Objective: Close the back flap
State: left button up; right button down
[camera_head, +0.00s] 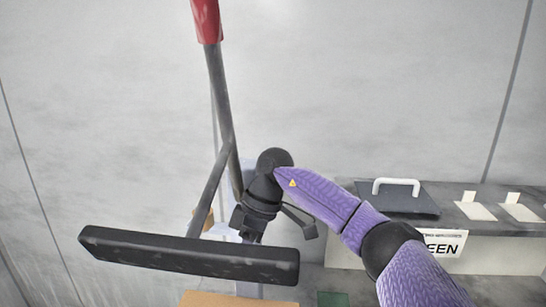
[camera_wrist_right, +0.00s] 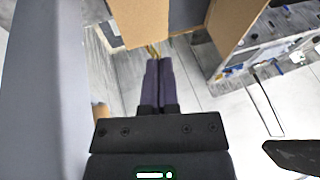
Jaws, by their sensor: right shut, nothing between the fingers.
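My right gripper (camera_wrist_right: 158,62) points away from the wrist camera with its two dark fingers together and nothing between them. In the head view its black wrist hangs downward and the fingertips are hidden. A brown cardboard panel (camera_wrist_right: 145,20) lies just beyond the fingertips in the wrist view, close to them; I cannot tell whether they touch. Another cardboard panel (camera_wrist_right: 234,25) stands to the right. Cardboard (camera_head: 235,299) also shows at the bottom edge of the head view. I cannot tell which panel is the back flap. My left gripper is not in view.
A grey lever with a red grip (camera_head: 206,20) rises beside my right wrist. A black padded bar (camera_head: 190,255) crosses in front. At right is a grey bench (camera_head: 450,207) with a white-handled dark plate (camera_head: 400,199). Pale floor (camera_wrist_right: 205,95) is open.

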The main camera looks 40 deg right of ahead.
jog(key=w+a+p+v, duration=0.1)
jog(key=p+v, duration=0.6)
jog(key=v, duration=1)
jog(key=shift+s+r, duration=0.35)
